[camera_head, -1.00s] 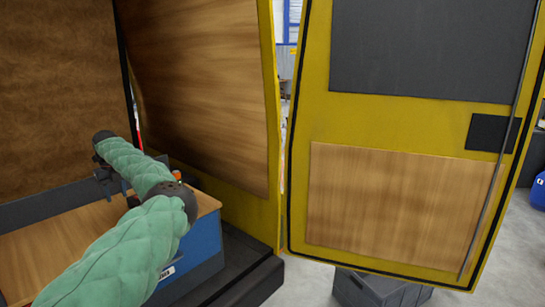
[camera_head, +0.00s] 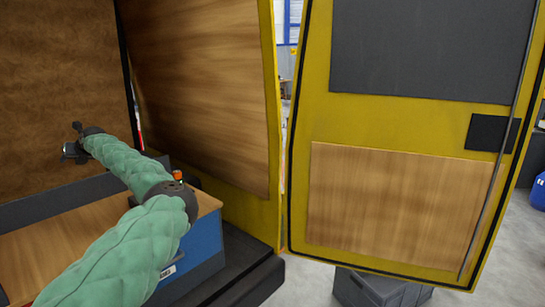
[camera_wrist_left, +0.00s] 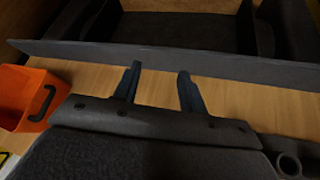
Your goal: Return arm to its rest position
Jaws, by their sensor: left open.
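My left arm, in a green padded sleeve, comes in from the lower left in the head view. Its gripper (camera_head: 72,150) is small and dark at the far end, above the wooden worktop (camera_head: 60,245). In the left wrist view the two dark fingers (camera_wrist_left: 157,88) stand apart with nothing between them, over bare wood. My right gripper does not show.
A blue box side (camera_head: 205,240) is at the worktop's right end. An orange container (camera_wrist_left: 28,98) stands left of the fingers in the wrist view. A grey ledge (camera_wrist_left: 170,60) runs behind them. A yellow door panel (camera_head: 400,125) stands open at right.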

